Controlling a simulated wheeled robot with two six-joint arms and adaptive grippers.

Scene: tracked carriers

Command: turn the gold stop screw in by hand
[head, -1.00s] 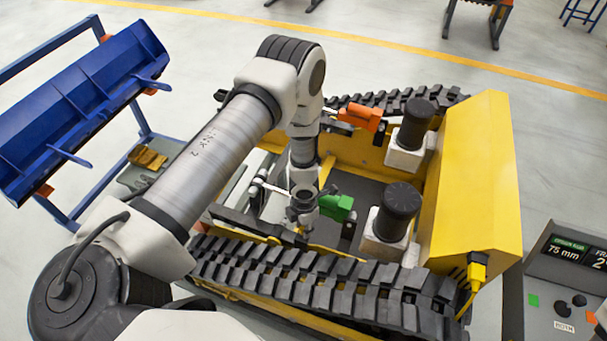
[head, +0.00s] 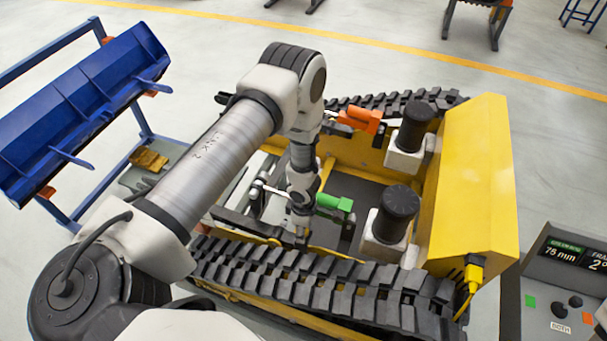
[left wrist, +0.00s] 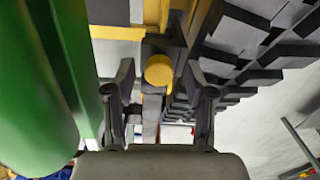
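The gold stop screw (left wrist: 159,70) shows its round head in the left wrist view, against a dark block with a yellow part behind it. My left gripper (left wrist: 159,72) is open, with one dark finger on each side of the screw head. Gaps show between the head and both fingers. In the head view my left gripper (head: 301,232) points down inside the carrier frame, near the close track; its fingers are small there. I cannot make out the screw in that view. My right gripper is not in view.
A green cylinder (head: 334,203) is close beside my left wrist and fills the left of the wrist view (left wrist: 35,80). The near black track (head: 330,290) runs in front. Black-capped posts (head: 397,205) and a yellow housing (head: 475,180) stand to the right.

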